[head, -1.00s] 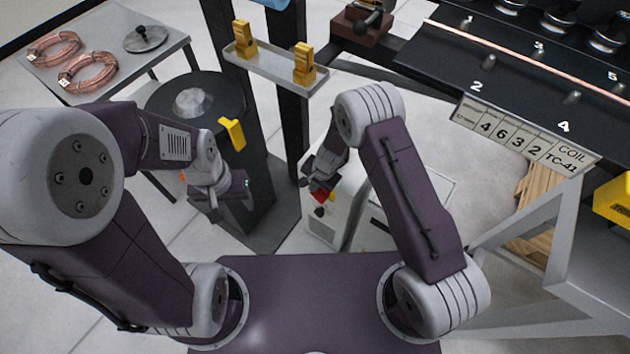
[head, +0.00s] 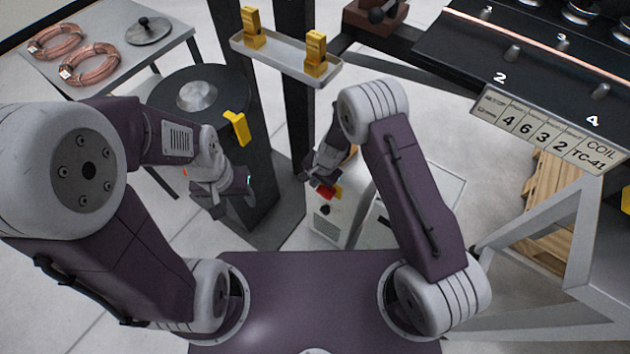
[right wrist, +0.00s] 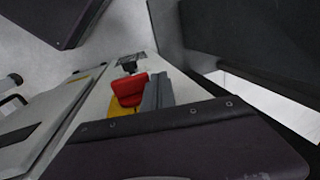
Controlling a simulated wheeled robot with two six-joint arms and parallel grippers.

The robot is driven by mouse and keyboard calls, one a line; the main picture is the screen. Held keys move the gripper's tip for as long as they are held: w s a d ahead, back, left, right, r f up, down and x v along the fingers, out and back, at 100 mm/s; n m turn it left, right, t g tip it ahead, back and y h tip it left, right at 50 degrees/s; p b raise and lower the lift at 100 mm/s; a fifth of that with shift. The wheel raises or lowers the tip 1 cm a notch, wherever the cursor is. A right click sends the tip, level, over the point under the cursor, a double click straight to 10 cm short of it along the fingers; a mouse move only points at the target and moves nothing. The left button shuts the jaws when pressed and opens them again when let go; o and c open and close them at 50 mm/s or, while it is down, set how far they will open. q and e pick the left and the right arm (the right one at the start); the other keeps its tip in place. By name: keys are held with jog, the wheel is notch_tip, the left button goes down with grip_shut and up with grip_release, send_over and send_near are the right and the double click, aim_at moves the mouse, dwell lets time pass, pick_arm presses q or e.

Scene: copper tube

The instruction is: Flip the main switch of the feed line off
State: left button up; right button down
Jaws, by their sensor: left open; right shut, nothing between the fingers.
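The main switch (head: 331,192) is a red handle on a yellow plate, on the light grey cabinet (head: 325,228). In the right wrist view the red handle (right wrist: 128,90) stands out over its yellow plate (right wrist: 119,111). My right gripper (head: 318,181) is shut and empty, right by the switch and partly covering it. In the wrist view its grey fingertip (right wrist: 157,94) is just right of the red handle; I cannot tell whether they touch. My left gripper (head: 232,192) is open and empty, low beside the dark pedestal, away from the switch.
The dark pedestal (head: 262,190) bears a yellow handle (head: 236,127). A tray (head: 285,63) with yellow blocks hangs on posts behind the cabinet. A side table (head: 106,62) holds copper coils (head: 88,65). The feed line rack (head: 480,60) and a wooden pallet (head: 550,205) are right.

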jog(key=shift+r, duration=0.1)
dwell(0.3)
jog(key=w+a+p+v, duration=0.1)
jog(key=a+p+v, duration=0.15)
jog(key=v, duration=0.55)
send_over(320, 189)
jog(key=shift+r+p, duration=0.3)
jog(key=shift+r, duration=0.15)
jog(key=s+d+r+n+h+p, duration=0.1)
jog(key=s+d+r+n+p, duration=0.2)
jog(key=s+d+r, duration=0.4)
jog(key=s+d+r+n+h+p, duration=0.1)
jog(key=s+d+r+n+p, duration=0.3)
jog(key=r, duration=1)
jog(key=s+d, duration=0.3)
jog(key=d, duration=0.1)
jog(key=shift+s+d+r, duration=0.15)
jog(key=shift+s+r, duration=0.2)
